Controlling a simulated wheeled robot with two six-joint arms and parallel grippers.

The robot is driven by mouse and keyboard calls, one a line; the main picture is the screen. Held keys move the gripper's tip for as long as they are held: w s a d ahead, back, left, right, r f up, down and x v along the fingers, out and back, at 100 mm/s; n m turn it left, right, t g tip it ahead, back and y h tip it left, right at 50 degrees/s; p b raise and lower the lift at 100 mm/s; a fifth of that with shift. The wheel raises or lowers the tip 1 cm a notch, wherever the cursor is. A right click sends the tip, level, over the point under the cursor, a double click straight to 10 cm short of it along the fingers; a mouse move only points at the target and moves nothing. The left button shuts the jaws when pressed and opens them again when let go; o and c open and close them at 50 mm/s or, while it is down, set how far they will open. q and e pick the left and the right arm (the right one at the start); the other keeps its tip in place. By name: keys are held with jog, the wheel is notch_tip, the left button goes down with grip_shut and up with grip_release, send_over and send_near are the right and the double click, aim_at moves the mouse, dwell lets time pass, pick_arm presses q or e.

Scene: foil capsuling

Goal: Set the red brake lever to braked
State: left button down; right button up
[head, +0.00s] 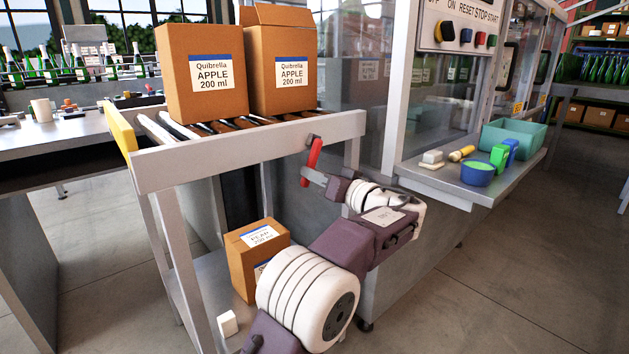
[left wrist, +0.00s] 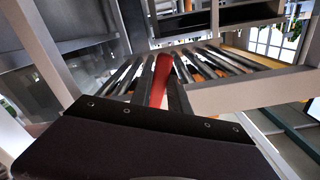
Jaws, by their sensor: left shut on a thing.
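The red brake lever (head: 313,158) is on the front rail at the right end of the roller cart, below a small dark pivot. It hangs down, tilted slightly, with its lower end toward the left. My left gripper (head: 308,178) is at the lever's lower part and is shut on it. No braked or released marking is readable. My right gripper is not in view.
Two cardboard boxes (head: 202,75) stand on the rollers above the rail (head: 240,155). A smaller box (head: 255,250) sits on the cart's lower shelf. A machine with a grey ledge (head: 460,190) stands close on the right, bearing a blue bowl (head: 478,174) and a teal bin (head: 515,136).

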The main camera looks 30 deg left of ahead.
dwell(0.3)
pick_arm(q)
jog(key=c, duration=1.2)
grip_release()
jog(key=shift+c, duration=0.2)
jog(key=shift+d, duration=0.1)
jog(key=p+v, duration=0.2)
jog(key=v, duration=0.7)
jog(key=shift+p, duration=0.4)
